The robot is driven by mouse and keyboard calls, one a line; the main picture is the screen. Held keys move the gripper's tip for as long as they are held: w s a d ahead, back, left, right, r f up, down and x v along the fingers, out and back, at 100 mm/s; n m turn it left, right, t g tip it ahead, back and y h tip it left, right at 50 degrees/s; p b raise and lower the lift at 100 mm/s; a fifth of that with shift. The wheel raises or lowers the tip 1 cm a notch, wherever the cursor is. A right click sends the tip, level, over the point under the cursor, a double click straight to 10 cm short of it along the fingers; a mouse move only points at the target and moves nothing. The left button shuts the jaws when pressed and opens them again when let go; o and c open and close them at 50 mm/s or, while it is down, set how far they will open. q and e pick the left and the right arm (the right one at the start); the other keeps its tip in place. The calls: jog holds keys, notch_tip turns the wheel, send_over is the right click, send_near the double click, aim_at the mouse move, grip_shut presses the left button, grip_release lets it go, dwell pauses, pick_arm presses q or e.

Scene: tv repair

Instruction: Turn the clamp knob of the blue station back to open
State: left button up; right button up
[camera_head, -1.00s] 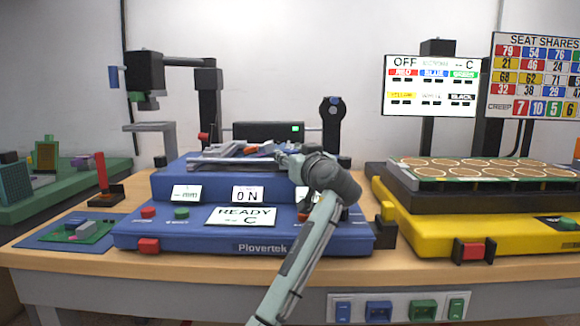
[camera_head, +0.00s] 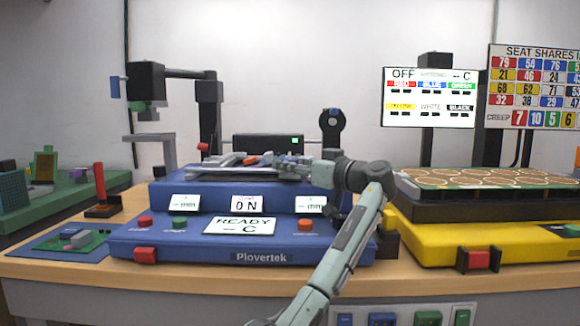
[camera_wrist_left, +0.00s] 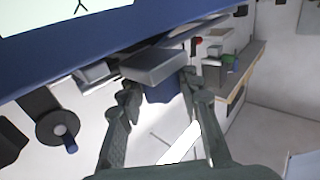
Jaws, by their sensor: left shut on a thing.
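The blue station (camera_head: 150,250) stands on the bench, its front marked Plovertek and its panel reading ON and READY. A grey clamp assembly with bars (camera_head: 235,172) lies across its raised top. My left gripper (camera_head: 305,167) reaches in from the right end of that clamp. My right gripper is not in view.
A black post with a round head (camera_head: 333,122) stands behind the station; a black stand (camera_head: 208,110) rises at back left. The yellow station (camera_head: 440,235) is close on the right. A red-handled tool (camera_head: 100,185) stands left, near a green board (camera_head: 85,241).

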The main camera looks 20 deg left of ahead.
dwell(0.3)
pick_arm(q)
jog(key=o, duration=1.2)
jog(key=shift+v, duration=4)
jog(key=shift+f, duration=0.1)
